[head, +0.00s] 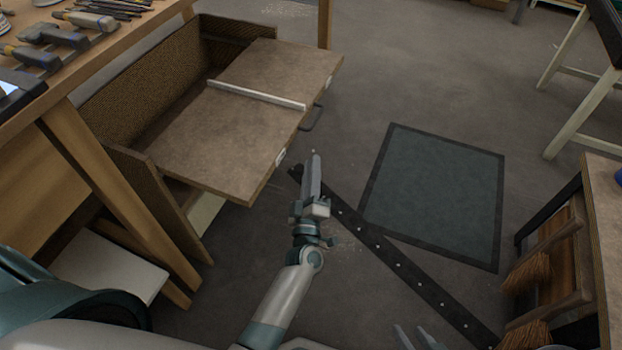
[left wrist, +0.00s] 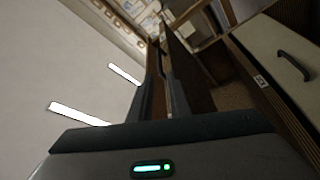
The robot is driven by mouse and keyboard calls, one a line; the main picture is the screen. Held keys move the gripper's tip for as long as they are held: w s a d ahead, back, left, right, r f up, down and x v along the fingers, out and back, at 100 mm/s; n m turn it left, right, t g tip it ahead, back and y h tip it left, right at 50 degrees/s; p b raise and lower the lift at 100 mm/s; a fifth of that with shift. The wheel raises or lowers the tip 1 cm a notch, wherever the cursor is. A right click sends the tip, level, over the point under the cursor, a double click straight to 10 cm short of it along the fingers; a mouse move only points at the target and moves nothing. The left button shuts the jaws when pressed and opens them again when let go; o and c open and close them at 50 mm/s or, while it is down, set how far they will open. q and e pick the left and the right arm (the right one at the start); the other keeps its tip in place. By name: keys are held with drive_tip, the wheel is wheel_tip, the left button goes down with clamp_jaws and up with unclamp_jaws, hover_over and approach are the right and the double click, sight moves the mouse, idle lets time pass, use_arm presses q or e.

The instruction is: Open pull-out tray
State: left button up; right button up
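The pull-out tray (head: 215,135) stands out from under the workbench at the left in the head view. It has a flat brown top, and a pale strip (head: 255,95) lies across it. A dark handle (head: 311,119) sits on its front edge. In the left wrist view a dark handle (left wrist: 294,66) shows on a pale panel at the right. My left gripper (head: 314,158) is in front of the tray, apart from the handle. Its fingers (left wrist: 158,62) show a narrow gap with nothing between them. My right gripper (head: 417,334) is partly visible at the bottom edge, fingers apart and empty.
The workbench (head: 112,50) holds several tools at the upper left. A dark mat (head: 437,190) and a dark studded strip (head: 400,262) lie on the floor. A bench with brushes (head: 528,275) stands at the right. Open floor lies beyond the tray.

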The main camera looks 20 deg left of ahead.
use_arm(q)
drive_tip(key=v, duration=0.3)
drive_tip(key=shift+s, duration=0.1)
use_arm(e)
drive_tip(key=shift+w+d, duration=0.1)
idle(0.4)
